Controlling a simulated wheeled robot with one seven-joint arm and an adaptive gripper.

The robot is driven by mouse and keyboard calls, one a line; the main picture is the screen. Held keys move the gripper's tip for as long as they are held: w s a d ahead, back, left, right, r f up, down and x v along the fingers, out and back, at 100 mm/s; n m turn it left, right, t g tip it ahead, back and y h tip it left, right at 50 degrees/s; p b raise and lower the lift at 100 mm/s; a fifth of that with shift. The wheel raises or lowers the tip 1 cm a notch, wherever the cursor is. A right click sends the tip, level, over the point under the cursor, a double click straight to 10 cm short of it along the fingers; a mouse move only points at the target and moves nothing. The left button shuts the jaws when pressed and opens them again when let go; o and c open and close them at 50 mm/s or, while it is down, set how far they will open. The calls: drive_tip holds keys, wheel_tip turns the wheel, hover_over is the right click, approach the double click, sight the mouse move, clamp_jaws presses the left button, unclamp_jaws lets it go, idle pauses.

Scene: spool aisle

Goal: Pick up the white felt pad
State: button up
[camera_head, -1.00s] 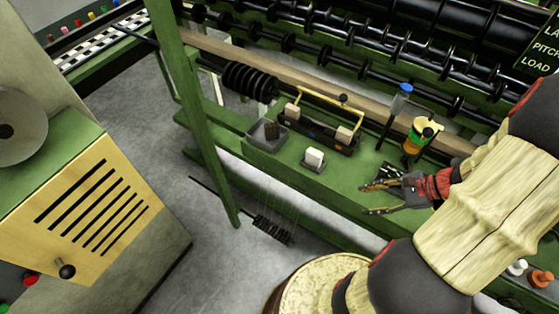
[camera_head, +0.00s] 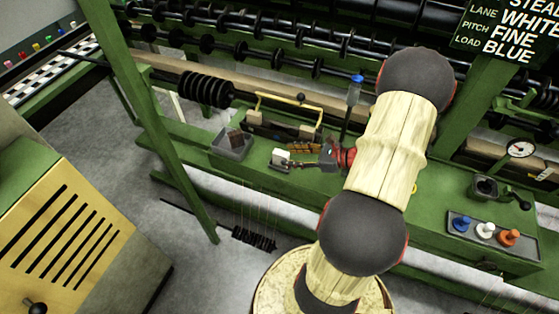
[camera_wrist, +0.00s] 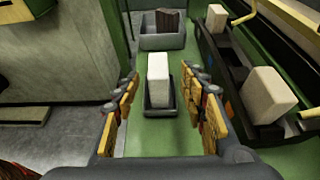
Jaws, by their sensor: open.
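The white felt pad (camera_wrist: 158,78) is a small upright white block standing in a shallow dark tray (camera_wrist: 160,108) on the green bench. It also shows in the head view (camera_head: 279,156). My gripper (camera_wrist: 160,98) is open, with one finger on each side of the pad in the wrist view; I see no contact. In the head view my gripper (camera_head: 302,156) is just right of the pad, its fingers pointing left toward it. My arm hides part of the bench to the right.
A grey bin (camera_wrist: 163,40) with a dark brown block (camera_wrist: 168,20) stands behind the pad. Bare green bench surrounds the small tray.

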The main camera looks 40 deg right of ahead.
sight(281, 156)
drive_tip(key=b+x, duration=0.2)
drive_tip(key=x, duration=0.2)
drive_tip(key=shift+w+a+f, duration=0.2)
drive_tip(key=shift+f, duration=0.1)
drive_tip(key=shift+c, duration=0.2)
clamp_jaws()
